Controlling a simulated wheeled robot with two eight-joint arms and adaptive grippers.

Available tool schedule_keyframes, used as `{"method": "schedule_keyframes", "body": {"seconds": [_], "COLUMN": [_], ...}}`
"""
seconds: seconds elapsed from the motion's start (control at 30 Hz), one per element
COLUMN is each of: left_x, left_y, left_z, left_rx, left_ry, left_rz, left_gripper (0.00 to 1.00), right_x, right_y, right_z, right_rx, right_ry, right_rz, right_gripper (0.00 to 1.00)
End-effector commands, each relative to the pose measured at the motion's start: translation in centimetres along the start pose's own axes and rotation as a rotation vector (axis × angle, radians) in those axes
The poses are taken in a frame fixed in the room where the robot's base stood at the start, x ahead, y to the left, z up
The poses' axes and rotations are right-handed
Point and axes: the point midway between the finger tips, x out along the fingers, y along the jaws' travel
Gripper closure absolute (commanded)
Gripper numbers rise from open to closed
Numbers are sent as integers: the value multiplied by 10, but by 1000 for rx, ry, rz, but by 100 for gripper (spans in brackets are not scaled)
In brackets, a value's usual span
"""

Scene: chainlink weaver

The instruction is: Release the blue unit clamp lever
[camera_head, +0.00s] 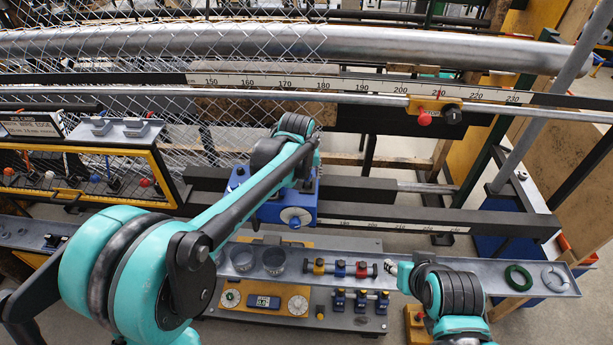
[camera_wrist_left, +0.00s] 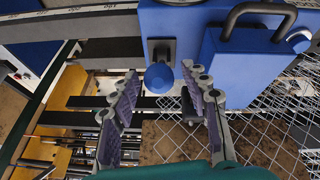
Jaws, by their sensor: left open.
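The blue unit (camera_head: 272,213) sits on the dark rail, partly hidden by my left arm; in the left wrist view its blue housing (camera_wrist_left: 235,70) fills the top. A lever with a round blue knob (camera_wrist_left: 158,77) stands out from a dark plate on the housing, pointing toward the camera. My left gripper (camera_wrist_left: 160,82) is open, its two fingers on either side of the knob line, with visible gaps and nothing held. In the head view the left fingers are hidden behind my wrist. My right gripper (camera_head: 393,268) is low at the right, its fingers small and unclear.
A dark carrying handle (camera_wrist_left: 262,15) stands on the housing beside the lever. Chain-link mesh (camera_wrist_left: 265,125) lies close on the right. In the head view, a grey tray (camera_head: 465,278) runs along the front, with a green ring (camera_head: 518,278) and several small parts.

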Motion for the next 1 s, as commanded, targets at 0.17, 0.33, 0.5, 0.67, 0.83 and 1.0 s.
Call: {"method": "schedule_keyframes", "body": {"seconds": [0.17,0.33,0.5,0.67,0.83,1.0], "left_x": [25,34,34,34,34,34], "left_y": [0,0,0,0,0,0], "left_z": [0,0,0,0,0,0], "left_rx": [0,0,0,0,0,0], "left_ry": [0,0,0,0,0,-2], "left_rz": [0,0,0,0,0,0], "left_gripper": [54,54,54,80,100,100], "right_x": [1,1,1,1,1,1], "right_y": [0,0,0,0,0,0], "right_z": [0,1,0,0,0,0], "right_rx": [0,0,0,0,0,0], "right_ry": [0,0,0,0,0,0], "right_rz": [0,0,0,0,0,0], "right_gripper": [60,60,60,60,60,60]}}
